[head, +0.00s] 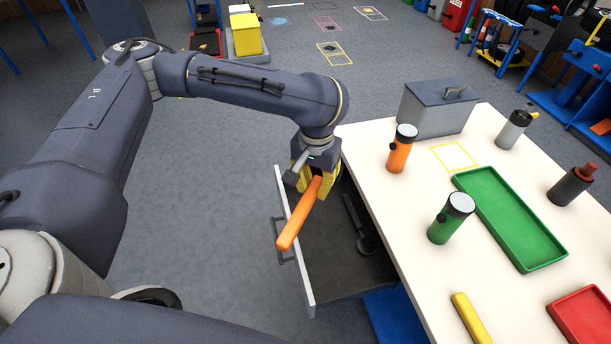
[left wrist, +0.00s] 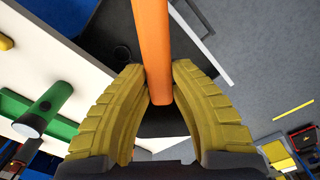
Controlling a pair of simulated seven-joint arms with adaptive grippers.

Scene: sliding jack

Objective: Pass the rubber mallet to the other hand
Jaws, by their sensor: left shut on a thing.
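My left gripper (head: 316,183), with yellow fingers, is shut on one end of an orange bar (head: 298,215) above the open drawer. The bar looks like the mallet's handle and slants down toward the near left in the head view. No mallet head can be made out. In the left wrist view the yellow fingers (left wrist: 160,98) close on the orange bar's end (left wrist: 152,45), and the bar runs out of the top of the frame. My right gripper is not in view.
The open drawer (head: 335,262) holds a dark tool (head: 360,222). The white table (head: 410,262) bears orange (head: 400,152) and green (head: 448,222) cylinders, a green tray (head: 510,220), a red tray (head: 585,318), a yellow bar (head: 469,318) and a grey box (head: 436,110). Floor left of the drawer is clear.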

